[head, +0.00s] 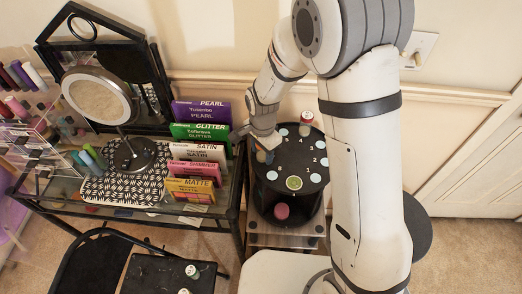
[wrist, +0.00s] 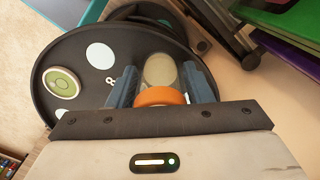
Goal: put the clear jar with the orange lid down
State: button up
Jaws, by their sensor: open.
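In the wrist view the clear jar (wrist: 159,70) with its orange lid (wrist: 160,96) is between the two fingers of my gripper (wrist: 161,88). The fingers are open, one on each side of the jar. The jar is over the round black top (wrist: 75,105), and I cannot tell whether its base touches it. In the head view my gripper (head: 265,143) is at the left edge of the black top (head: 272,200). The jar is small and partly hidden there.
The black top has pale round spots with numbers. A green and white round item (head: 294,183) sits on its near part, and a red-topped item (head: 306,118) at its back. A pink item (head: 282,211) is below. Colored boxes (head: 200,131) stand on the glass table left.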

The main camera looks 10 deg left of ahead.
jog(key=shift+r, duration=0.15)
notch_tip(320, 180, up, 12)
jog(key=shift+d+r, duration=0.2)
jog(key=shift+d, duration=0.05)
jog(key=s+d+r+n+t, duration=0.1)
jog(key=s+d+r+n, duration=0.3)
jog(key=s+d, duration=0.3)
jog(key=s+d+r+n+t, duration=0.2)
jog(key=s+d+r+n, duration=0.2)
jog(key=s+d, duration=0.4)
jog(key=d+r, duration=0.1)
jog(key=d, duration=0.5)
jog(key=shift+c, duration=1.1)
